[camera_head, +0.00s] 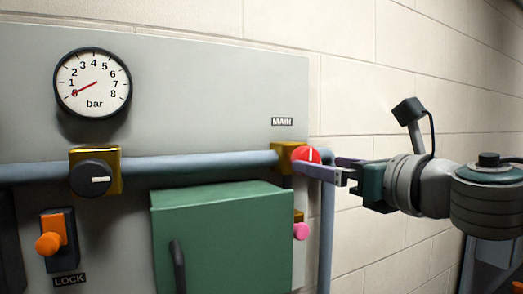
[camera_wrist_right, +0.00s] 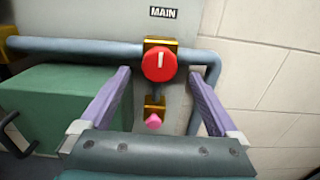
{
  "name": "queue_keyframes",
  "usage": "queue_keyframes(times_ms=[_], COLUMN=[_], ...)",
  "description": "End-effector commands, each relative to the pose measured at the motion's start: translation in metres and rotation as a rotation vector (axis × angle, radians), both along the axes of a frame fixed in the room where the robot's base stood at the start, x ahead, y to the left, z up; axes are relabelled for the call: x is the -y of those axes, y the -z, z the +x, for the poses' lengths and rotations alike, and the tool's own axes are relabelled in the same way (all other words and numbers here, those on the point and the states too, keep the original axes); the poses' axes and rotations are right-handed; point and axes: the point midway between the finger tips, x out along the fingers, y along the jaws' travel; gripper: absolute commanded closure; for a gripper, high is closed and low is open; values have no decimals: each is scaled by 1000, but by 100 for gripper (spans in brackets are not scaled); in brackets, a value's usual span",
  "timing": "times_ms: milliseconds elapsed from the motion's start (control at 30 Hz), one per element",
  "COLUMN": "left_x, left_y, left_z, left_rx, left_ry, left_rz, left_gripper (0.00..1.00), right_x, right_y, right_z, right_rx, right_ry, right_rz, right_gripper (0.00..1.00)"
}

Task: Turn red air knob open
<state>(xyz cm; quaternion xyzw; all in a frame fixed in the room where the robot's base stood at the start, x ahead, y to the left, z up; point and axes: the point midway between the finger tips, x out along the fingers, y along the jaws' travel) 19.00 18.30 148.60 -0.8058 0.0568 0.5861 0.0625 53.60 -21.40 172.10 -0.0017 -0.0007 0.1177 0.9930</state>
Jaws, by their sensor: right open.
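The red air knob (camera_head: 306,156) sits on a brass valve body (camera_head: 285,158) on the blue-grey pipe, below the MAIN label (camera_head: 282,121). In the right wrist view the red knob (camera_wrist_right: 159,65) faces me, with its white mark upright. My right gripper (camera_head: 318,168) reaches in from the right, close to the knob. In the right wrist view its two purple fingers (camera_wrist_right: 160,83) are spread wide to the left and right of the knob, with nothing between them held. I cannot tell whether a finger touches the knob. My left gripper is not in view.
A pressure gauge (camera_head: 93,83) reads near 0 to 1 bar. A black knob (camera_head: 93,179) sits on the same pipe at left. An orange lock switch (camera_head: 50,243), a green cabinet (camera_head: 222,235) and a pink knob (camera_head: 300,231) are below the pipe.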

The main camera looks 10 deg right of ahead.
Motion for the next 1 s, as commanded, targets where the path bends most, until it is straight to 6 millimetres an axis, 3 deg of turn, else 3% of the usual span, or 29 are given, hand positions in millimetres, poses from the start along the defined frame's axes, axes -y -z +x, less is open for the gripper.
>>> queue_keyframes(times_ms=[300, 667, 1000], left_x=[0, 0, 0], left_y=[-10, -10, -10], left_z=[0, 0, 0], left_rx=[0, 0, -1], left_ry=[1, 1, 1], left_rz=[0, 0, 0], left_gripper=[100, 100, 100], right_x=[-8, -9, -8], right_y=[0, 0, 1], right_z=[30, 33, 33], right_rx=[-1, -1, -2], right_ry=[0, 0, 0], right_rz=[3, 3, 3], right_gripper=[4, 4, 41])
